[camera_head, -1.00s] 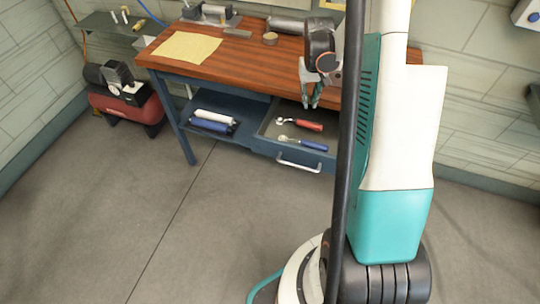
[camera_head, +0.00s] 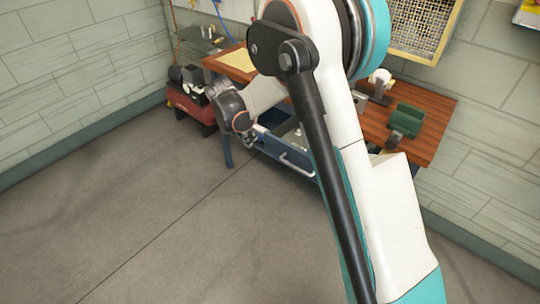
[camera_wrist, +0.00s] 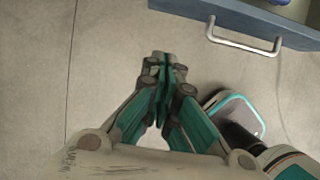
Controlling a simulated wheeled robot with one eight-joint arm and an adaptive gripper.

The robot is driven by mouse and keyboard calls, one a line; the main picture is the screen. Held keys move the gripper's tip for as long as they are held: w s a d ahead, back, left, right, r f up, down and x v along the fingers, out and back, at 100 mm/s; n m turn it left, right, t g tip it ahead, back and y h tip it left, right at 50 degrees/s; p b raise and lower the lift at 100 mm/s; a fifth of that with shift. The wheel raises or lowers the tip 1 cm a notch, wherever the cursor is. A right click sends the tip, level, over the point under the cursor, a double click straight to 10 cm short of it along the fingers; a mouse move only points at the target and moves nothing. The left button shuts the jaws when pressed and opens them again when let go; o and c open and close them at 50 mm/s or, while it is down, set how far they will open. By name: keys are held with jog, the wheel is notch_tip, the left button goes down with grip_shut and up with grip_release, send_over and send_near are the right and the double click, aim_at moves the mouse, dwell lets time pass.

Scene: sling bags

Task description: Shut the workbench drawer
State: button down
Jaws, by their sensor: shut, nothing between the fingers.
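The blue workbench drawer (camera_head: 285,154) stands open in the head view, and part of its inside shows past my arm. Its pale bar handle (camera_head: 296,166) is on the front. The drawer front (camera_wrist: 270,20) and the handle (camera_wrist: 243,44) also show at the top right of the wrist view. My gripper (camera_wrist: 162,58) is shut and empty, with bare floor behind its tips. It is to the left of the handle in the wrist view and apart from it. In the head view my gripper (camera_head: 249,140) is small near the drawer's left side, partly hidden by my wrist.
The wooden bench top (camera_head: 430,108) carries a green item (camera_head: 405,120) at right. A red compressor (camera_head: 191,104) stands left of the bench. Open grey floor (camera_head: 150,220) lies in front. My arm covers much of the bench.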

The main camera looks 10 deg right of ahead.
aim_at(266, 144)
jog(key=w+d+f+b, duration=0.4)
jog(key=d+f+b, duration=0.1)
jog(key=f, duration=0.4)
jog(key=shift+w+d+f, duration=0.15)
jog(key=shift+w+d, duration=0.15)
jog(key=shift+d, duration=0.2)
jog(key=shift+w+d, duration=0.3)
jog(key=shift+d, duration=0.15)
jog(key=w+d, duration=0.3)
jog(key=d, duration=0.1)
jog(key=w+d+p, duration=0.1)
jog(key=w+d, duration=0.3)
jog(key=d, duration=0.1)
jog(key=w+d, duration=0.3)
jog(key=d, duration=0.2)
jog(key=shift+w+d, duration=0.25)
jog(key=shift+w, duration=0.05)
jog(key=shift+a, duration=0.1)
